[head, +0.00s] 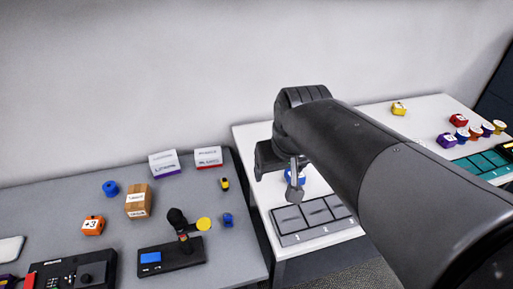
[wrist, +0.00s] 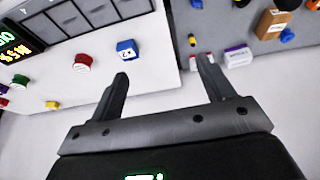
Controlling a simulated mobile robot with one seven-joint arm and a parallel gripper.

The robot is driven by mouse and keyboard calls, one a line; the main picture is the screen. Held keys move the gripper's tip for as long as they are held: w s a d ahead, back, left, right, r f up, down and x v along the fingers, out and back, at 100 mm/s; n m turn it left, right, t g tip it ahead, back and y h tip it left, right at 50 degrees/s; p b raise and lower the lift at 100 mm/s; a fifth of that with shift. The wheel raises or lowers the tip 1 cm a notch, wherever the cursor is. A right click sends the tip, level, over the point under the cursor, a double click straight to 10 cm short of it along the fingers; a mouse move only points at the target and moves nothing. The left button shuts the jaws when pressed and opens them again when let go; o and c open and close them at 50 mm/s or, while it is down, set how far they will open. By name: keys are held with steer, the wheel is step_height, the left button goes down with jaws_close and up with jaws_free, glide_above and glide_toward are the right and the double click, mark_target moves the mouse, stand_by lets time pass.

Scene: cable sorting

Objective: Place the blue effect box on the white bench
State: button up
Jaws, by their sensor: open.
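A blue box (wrist: 126,50) with a pale marked top sits on the white bench (wrist: 155,78), near its edge, in the wrist view. In the head view a blue box (head: 301,179) shows on the white bench (head: 255,138), partly hidden behind my gripper (head: 277,180). My gripper is open and empty, above the left part of the bench. In the wrist view its fingers (wrist: 162,66) stand wide apart with nothing between them, and the blue box is apart from them. A smaller blue item (head: 228,220) lies on the grey table.
On the bench are a panel of grey pads (head: 312,216), a yellow box (head: 399,108) and, at right, several coloured pieces. The grey table (head: 60,212) holds a brown box (head: 138,202), an orange box (head: 93,225) and a black stand (head: 172,258). My arm hides the bench's middle.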

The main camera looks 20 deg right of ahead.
steer(key=s+a+t, duration=0.1)
steer(key=s+a, duration=0.1)
steer(key=s, duration=0.3)
steer(key=shift+s+f, duration=0.15)
steer(key=shift+s, duration=0.15)
